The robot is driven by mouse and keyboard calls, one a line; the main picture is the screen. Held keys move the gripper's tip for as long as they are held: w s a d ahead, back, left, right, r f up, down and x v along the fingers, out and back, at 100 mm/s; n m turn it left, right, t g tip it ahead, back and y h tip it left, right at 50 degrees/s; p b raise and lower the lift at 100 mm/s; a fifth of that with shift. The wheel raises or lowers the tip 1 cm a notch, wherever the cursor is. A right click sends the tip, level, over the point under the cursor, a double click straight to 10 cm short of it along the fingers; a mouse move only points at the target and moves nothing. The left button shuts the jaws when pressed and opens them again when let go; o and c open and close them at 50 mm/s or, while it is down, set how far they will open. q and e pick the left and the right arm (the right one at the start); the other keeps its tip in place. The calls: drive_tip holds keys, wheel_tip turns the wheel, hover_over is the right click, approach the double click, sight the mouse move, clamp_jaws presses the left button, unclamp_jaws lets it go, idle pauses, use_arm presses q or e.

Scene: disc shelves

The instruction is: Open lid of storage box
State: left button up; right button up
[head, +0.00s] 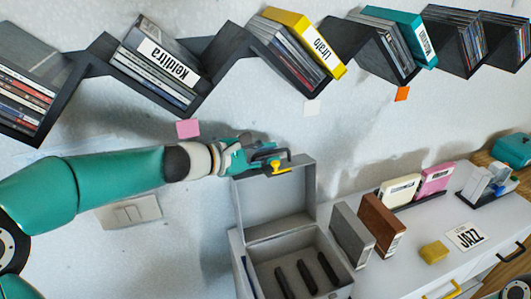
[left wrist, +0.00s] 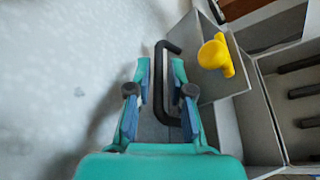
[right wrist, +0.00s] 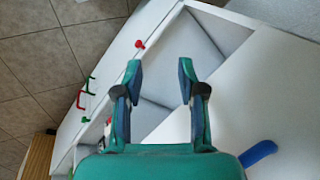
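The grey storage box (head: 332,287) stands on the white surface in the head view, with dark dividers inside. Its lid (head: 247,212) is up, roughly upright at the back of the box, so the inside shows. The lid carries a yellow catch (head: 277,168), also seen in the left wrist view (left wrist: 213,54), and a black handle (left wrist: 160,85). My left gripper (head: 255,158) is at the lid's top edge. In the left wrist view its fingers are apart, with the handle's bar between them and gaps showing. My right gripper (right wrist: 159,68) is open and empty, outside the head view.
A grey case (head: 350,237) and a brown case (head: 381,224) stand right of the box. A yellow block (head: 434,251) and a JAZZ card (head: 466,236) lie farther right. Zigzag dark shelves (head: 237,48) with discs hang above. The right wrist view shows white furniture and tiled floor.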

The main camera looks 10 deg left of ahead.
use_arm(q)
clamp_jaws()
drive_tip(key=s+d+b, duration=0.1)
drive_tip(key=b, duration=0.2)
drive_tip(key=shift+s+m, duration=0.25)
drive_tip(key=shift+m, duration=0.05)
drive_tip(key=shift+s+d+r+b, duration=0.1)
drive_tip(key=shift+s+r+b, duration=0.05)
drive_tip(key=shift+b, duration=0.25)
drive_tip(key=shift+r, duration=0.15)
unclamp_jaws()
drive_tip(key=v, duration=1.2)
drive_tip(key=shift+f, duration=0.25)
